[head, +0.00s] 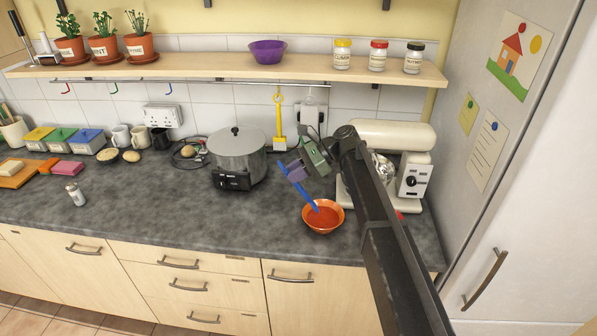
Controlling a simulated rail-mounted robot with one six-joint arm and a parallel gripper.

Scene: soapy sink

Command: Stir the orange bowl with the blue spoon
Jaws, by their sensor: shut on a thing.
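The orange bowl (323,228) stands on the dark counter near its front edge, with red-orange contents inside. The blue spoon (299,187) is tilted, its handle up to the left and its lower end inside the bowl. My gripper (292,170) is above and a little left of the bowl, shut on the upper part of the spoon's handle. The spoon's lowest part is hidden in the bowl's contents.
A grey pot cooker (238,155) stands left of the bowl. A cream stand mixer (405,150) stands close behind my arm on the right. A wooden shelf (210,67) runs above. The counter's front left is mostly clear, with a small shaker (75,195).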

